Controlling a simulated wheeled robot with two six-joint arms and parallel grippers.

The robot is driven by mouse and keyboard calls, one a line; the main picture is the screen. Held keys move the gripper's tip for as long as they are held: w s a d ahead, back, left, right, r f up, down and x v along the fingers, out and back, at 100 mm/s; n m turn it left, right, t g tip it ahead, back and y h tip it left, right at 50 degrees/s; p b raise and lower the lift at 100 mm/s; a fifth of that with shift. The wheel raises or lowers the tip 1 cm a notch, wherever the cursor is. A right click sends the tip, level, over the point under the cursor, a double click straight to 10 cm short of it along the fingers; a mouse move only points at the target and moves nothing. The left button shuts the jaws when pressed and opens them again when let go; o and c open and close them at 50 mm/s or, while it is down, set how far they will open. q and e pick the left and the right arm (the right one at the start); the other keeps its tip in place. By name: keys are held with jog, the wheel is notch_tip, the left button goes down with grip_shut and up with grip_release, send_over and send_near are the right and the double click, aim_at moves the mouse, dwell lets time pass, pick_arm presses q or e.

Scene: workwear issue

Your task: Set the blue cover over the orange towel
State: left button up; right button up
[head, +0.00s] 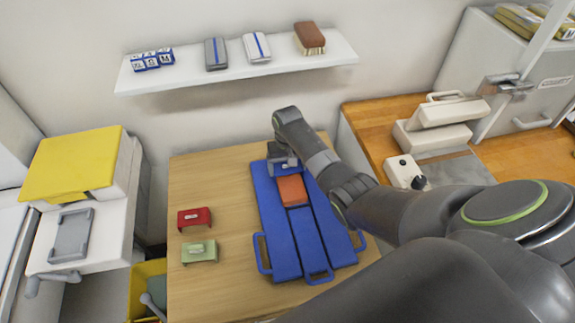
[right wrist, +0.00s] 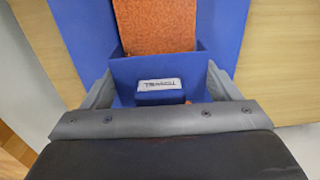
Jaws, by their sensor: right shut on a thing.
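The orange towel (head: 292,190) lies as a small folded block on the blue folding board (head: 288,238). It also shows at the top of the right wrist view (right wrist: 156,25). My right gripper (head: 283,162) is at the towel's far end, shut on the blue cover (right wrist: 158,68), which has a white label and sits between the two grey fingers. In the right wrist view the cover's edges flank the towel's near end. I cannot tell whether it touches the towel or the board. In the head view the gripper hides most of the cover. My left gripper is out of view.
A red cover (head: 194,217) and a green cover (head: 199,251) stand on the wooden table (head: 225,285), left of the board. A white wall shelf (head: 240,73) holds small items behind. A yellow-topped machine (head: 75,165) stands left; a press (head: 440,125) stands right.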

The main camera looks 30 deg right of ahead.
jog(key=shift+f+b, duration=0.5)
jog(key=shift+f, duration=0.5)
dwell(0.4)
jog(key=o, duration=0.8)
jog(key=shift+o, duration=0.2)
jog(key=shift+r, duration=0.1)
notch_tip(320, 180, up, 7)
jog(key=p, duration=0.8)
jog(key=shift+s+f, duration=0.1)
jog(key=shift+f, duration=0.1)
